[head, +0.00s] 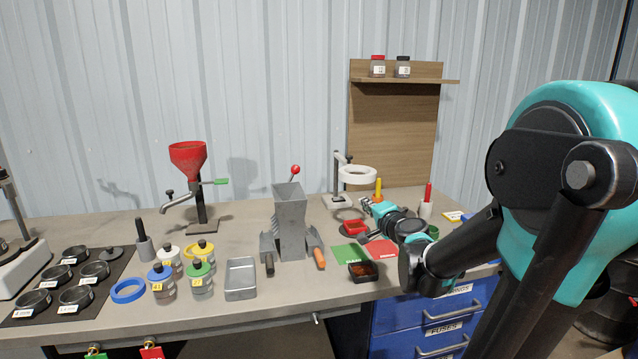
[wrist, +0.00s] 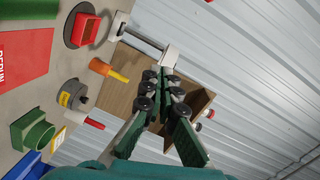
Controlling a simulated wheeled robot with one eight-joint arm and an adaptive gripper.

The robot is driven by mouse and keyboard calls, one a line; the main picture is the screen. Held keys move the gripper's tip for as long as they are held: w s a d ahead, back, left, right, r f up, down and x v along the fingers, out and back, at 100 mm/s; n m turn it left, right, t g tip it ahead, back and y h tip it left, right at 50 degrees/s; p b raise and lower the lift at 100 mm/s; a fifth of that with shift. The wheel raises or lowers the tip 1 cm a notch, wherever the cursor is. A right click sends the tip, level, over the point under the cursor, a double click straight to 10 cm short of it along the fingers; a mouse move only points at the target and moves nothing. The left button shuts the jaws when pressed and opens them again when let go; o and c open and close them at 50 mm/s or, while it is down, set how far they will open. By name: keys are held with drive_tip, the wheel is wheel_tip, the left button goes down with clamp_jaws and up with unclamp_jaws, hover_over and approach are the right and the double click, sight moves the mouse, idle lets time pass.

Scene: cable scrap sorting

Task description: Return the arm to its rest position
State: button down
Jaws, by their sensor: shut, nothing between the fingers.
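My arm reaches in from the right in the head view, with its wrist bent low over the right part of the bench. My gripper (head: 366,203) points left and away from me, above the bench near the red tray. In the wrist view my gripper (wrist: 166,74) is shut with nothing between its fingers. The fingers point toward the wooden shelf board and the wall. My forearm and wrist hide part of the bench's right end.
Close to my gripper are a red tray (head: 355,227), a yellow-topped holder (head: 378,190), a white ring stand (head: 357,175) and a red-topped holder (head: 427,197). A dark box (head: 363,271) lies in front. The wooden shelf (head: 395,130) stands behind. Blue drawers (head: 420,318) are below.

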drive_tip(key=s+a+f+n+g, duration=0.1)
drive_tip(key=s+f+n+g, duration=0.1)
drive_tip(key=s+f, duration=0.2)
drive_tip(key=s+a+f+n+g, duration=0.1)
drive_tip(key=s+f+n+g, duration=0.1)
drive_tip(key=s+f+n, duration=0.1)
drive_tip(key=s+a+f+n+g, duration=0.1)
drive_tip(key=s+f+n+g, duration=0.1)
drive_tip(key=s+f, duration=0.3)
drive_tip(key=shift+s+a+f+n+g+y, duration=0.1)
drive_tip(key=shift+a+f+n+g+y, duration=0.1)
drive_tip(key=shift+f+n, duration=0.25)
drive_tip(key=shift+s+a+f+n+g+y, duration=0.1)
drive_tip(key=shift+f+n+g, duration=0.15)
drive_tip(key=shift+f, duration=0.25)
drive_tip(key=s+d+f+n+g+h, duration=0.1)
drive_tip(key=s+d+f+g+h, duration=0.1)
drive_tip(key=s+d+f, duration=0.2)
drive_tip(key=s+d+f+n+g+h, duration=0.2)
drive_tip(key=s+d+f, duration=0.3)
drive_tip(key=s, duration=0.4)
drive_tip(key=shift+s+f+g+h, duration=0.25)
drive_tip(key=shift+f+g+h, duration=0.35)
drive_tip(key=shift+f, duration=0.15)
